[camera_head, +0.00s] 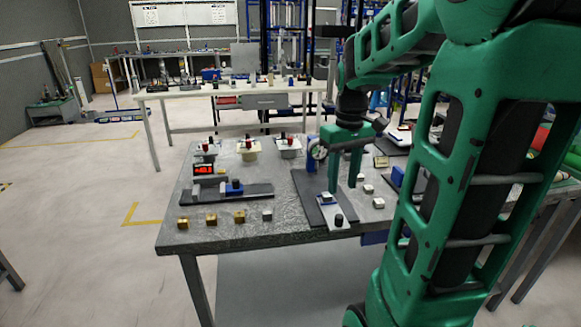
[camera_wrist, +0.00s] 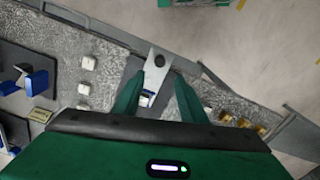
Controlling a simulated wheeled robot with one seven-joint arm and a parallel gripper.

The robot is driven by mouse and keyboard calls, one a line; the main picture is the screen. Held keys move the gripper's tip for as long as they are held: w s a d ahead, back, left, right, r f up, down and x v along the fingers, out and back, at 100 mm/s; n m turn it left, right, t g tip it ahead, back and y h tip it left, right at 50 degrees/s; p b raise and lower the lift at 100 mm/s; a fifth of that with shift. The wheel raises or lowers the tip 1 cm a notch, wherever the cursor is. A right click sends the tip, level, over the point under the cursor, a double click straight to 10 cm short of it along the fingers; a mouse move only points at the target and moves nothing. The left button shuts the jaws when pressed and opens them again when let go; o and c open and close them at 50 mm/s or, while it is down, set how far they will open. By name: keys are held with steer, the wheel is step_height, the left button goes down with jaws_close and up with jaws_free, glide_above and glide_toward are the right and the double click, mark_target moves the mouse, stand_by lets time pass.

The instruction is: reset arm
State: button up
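My green arm reaches in from the right in the head view, and my gripper (camera_head: 346,188) points down over the front of the grey metal table (camera_head: 225,235). Its two fingers are apart with nothing visible between them. Below the fingers stands a fixture with a light metal plate (camera_head: 332,212) and a black knob (camera_head: 339,220), on a dark base. In the wrist view the open gripper (camera_wrist: 160,85) shows its fingers on either side of the same plate (camera_wrist: 158,76) and knob (camera_wrist: 159,60). Whether the fingers touch the fixture I cannot tell.
Several brass blocks (camera_head: 211,219) line the front left edge. A dark fixture with a blue block (camera_head: 234,187) lies behind them. White blocks (camera_head: 378,203) sit right of my gripper. White trays (camera_head: 249,148) stand at the back. Open floor (camera_head: 80,200) lies left.

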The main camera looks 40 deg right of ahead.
steer(key=s+a+f+m, duration=0.2)
steer(key=s+a, duration=0.2)
steer(key=s, duration=0.3)
steer(key=s+a+f+m, duration=0.2)
steer(key=s+a+f, duration=0.1)
steer(key=s, duration=0.5)
steer(key=shift+a, duration=0.8)
steer(key=shift+w+f, duration=0.3)
steer(key=shift+w, duration=0.35)
